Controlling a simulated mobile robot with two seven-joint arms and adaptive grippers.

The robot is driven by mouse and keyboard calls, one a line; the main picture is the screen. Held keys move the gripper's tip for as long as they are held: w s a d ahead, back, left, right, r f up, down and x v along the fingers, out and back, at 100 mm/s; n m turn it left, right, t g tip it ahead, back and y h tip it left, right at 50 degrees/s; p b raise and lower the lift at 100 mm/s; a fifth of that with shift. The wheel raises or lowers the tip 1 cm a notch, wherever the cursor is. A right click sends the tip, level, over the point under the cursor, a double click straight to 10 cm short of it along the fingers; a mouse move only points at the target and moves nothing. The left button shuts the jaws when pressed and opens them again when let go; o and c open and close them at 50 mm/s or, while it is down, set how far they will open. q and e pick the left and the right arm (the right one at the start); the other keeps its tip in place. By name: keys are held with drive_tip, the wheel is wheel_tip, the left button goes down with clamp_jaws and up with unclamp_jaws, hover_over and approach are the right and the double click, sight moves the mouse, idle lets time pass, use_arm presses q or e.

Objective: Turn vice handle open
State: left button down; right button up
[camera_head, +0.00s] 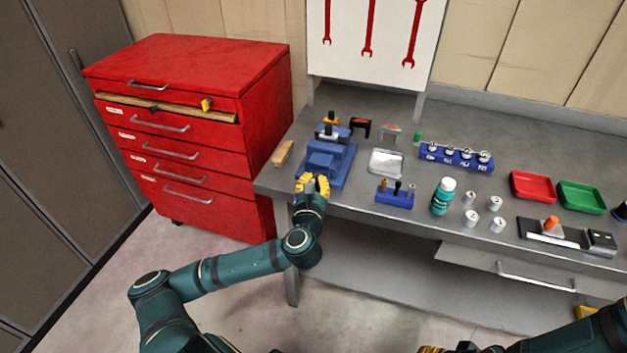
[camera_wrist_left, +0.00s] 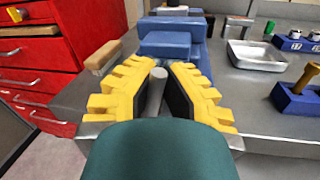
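The blue vice (camera_head: 326,160) is at the left end of the grey workbench, and its blue body also shows ahead in the left wrist view (camera_wrist_left: 172,42). My left gripper (camera_head: 312,184), with yellow fingers, is at the vice's front side. In the left wrist view, a grey rod-like vice handle (camera_wrist_left: 156,92) stands between the two fingers of the left gripper (camera_wrist_left: 163,80). I cannot tell whether the pads press on it. Only a sliver of yellow, likely my right gripper (camera_head: 430,349), shows at the bottom edge of the head view.
A red drawer cabinet (camera_head: 215,120) stands left of the workbench (camera_head: 345,205). A wooden block (camera_head: 283,154) lies left of the vice. A metal tray (camera_head: 386,163) and a blue tool holder (camera_head: 395,198) are to its right. Farther right are a green bottle (camera_head: 443,197) and coloured trays.

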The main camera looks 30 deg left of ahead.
use_arm(q)
drive_tip(key=m, duration=0.1)
drive_tip(key=m+p, duration=0.1)
drive_tip(key=m, duration=0.1)
drive_tip(key=shift+d+f+m+t, duration=0.1)
drive_tip(key=shift+f+m+t, duration=0.2)
drive_tip(key=shift+f, duration=0.1)
drive_tip(key=m, duration=0.3)
drive_tip(key=m+t, duration=0.1)
drive_tip(key=m, duration=0.1)
drive_tip(key=shift+w+d+f, duration=0.15)
drive_tip(key=shift+d+f, duration=0.05)
drive_tip(key=shift+f, duration=0.05)
drive_tip(key=m, duration=0.3)
drive_tip(key=m+h+p, duration=0.1)
drive_tip(key=m, duration=0.1)
drive_tip(key=shift+d+f+t, duration=0.15)
drive_tip(key=shift+f+t, duration=0.1)
drive_tip(key=shift+t, duration=0.15)
drive_tip(key=shift+f+m+h, duration=0.2)
drive_tip(key=shift+m+h, duration=0.4)
drive_tip(key=shift+m, duration=1.3)
drive_tip(key=shift+w+m+t, duration=0.1)
drive_tip(key=shift+m+t, duration=0.2)
drive_tip(key=c, duration=1.4)
unclamp_jaws()
drive_tip(key=o, duration=0.6)
drive_tip(key=shift+a, duration=0.2)
drive_tip(key=shift+d, duration=0.1)
